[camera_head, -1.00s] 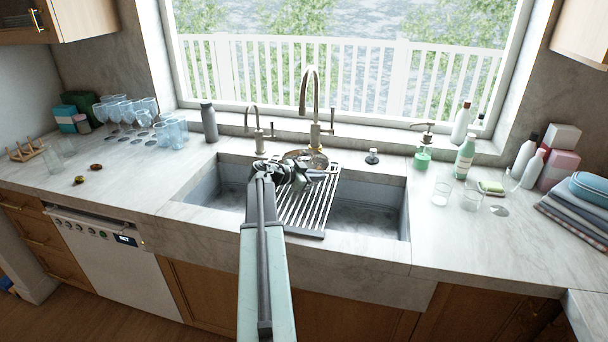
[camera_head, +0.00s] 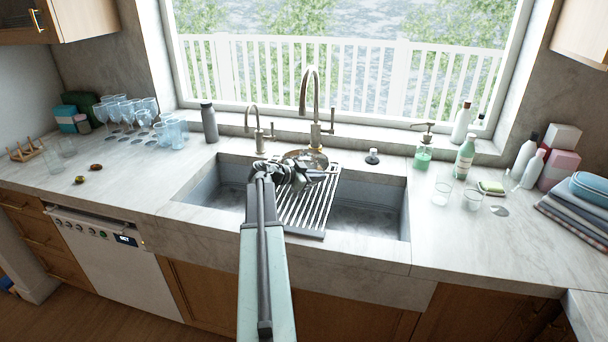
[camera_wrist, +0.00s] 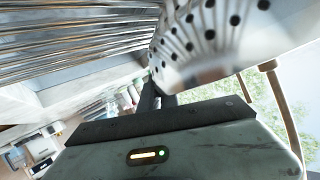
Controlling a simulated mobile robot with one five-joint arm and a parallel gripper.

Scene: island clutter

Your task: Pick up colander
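The colander (camera_head: 305,157) is a shiny metal bowl with holes. In the head view it stands by the faucet at the back of the sink, over the drying rack, its front partly hidden by my gripper. In the wrist view the colander (camera_wrist: 215,35) fills the upper right, very close, with rows of dark holes. My gripper (camera_head: 318,176) is at the near side of the colander, above the rack. In the wrist view the dark fingers (camera_wrist: 157,96) reach up to the colander's lower edge. Whether they are closed on its wall is hidden.
A slatted metal drying rack (camera_head: 305,208) spans the sink (camera_head: 372,220). A tall faucet (camera_head: 313,95) and a smaller tap (camera_head: 258,130) stand behind. A grey bottle (camera_head: 209,123) and several glasses (camera_head: 172,132) are left; bottles and folded towels (camera_head: 575,215) are right.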

